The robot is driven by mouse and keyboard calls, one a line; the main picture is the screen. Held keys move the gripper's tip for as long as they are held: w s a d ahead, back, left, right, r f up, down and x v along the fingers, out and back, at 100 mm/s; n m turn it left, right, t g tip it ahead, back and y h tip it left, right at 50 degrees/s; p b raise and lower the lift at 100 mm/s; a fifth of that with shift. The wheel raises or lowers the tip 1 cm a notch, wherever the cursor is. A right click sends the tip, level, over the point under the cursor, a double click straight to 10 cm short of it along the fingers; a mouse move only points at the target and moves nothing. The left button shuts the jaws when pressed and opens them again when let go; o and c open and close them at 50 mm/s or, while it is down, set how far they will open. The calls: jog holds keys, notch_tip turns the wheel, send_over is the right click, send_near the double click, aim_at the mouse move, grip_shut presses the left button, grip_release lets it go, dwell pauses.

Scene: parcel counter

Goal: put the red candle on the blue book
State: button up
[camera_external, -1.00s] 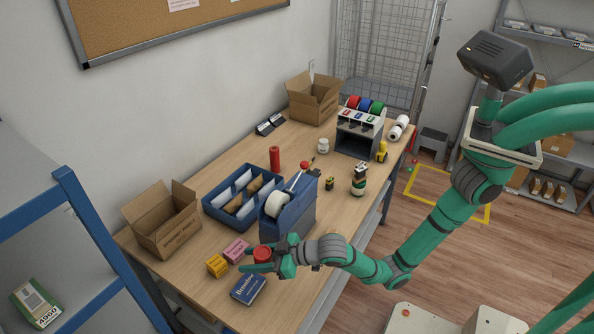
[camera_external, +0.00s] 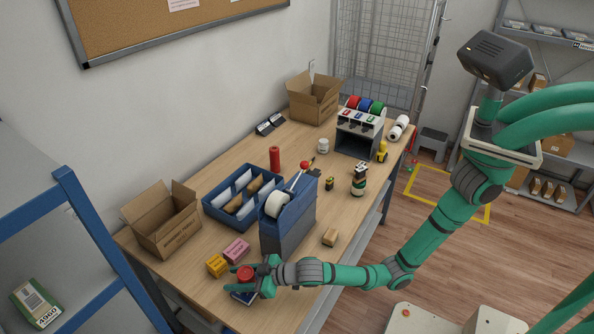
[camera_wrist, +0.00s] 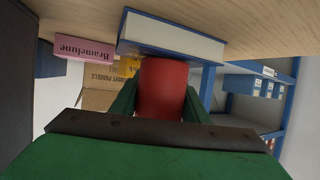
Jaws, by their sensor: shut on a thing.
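My gripper (camera_external: 254,277) is shut on the red candle (camera_external: 246,273), a short, thick cylinder, near the front end of the table. The candle (camera_wrist: 163,90) also shows between the two green fingers in the wrist view. The blue book (camera_external: 243,297) lies flat on the table below the candle and is mostly covered by it and the gripper. In the wrist view, which looks upside down, the book (camera_wrist: 170,38) shows its pale page edge and blue cover right at the candle's far end. I cannot tell whether candle and book touch.
A pink box (camera_external: 236,250) and a yellow box (camera_external: 217,265) stand close behind the book. A blue tape dispenser (camera_external: 288,228) stands beside the gripper. A small tan box (camera_external: 329,237) is right of it. A tall red cylinder (camera_external: 275,158) stands farther back.

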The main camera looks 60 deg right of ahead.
aim_at(254, 278)
jog(key=o, duration=1.2)
jog(key=shift+f, duration=0.15)
jog(key=shift+c, duration=0.2)
jog(key=shift+s+r, duration=0.25)
jog(key=v, duration=1.1)
jog(key=shift+s+d+r, duration=0.15)
jog(key=shift+s+r, duration=0.05)
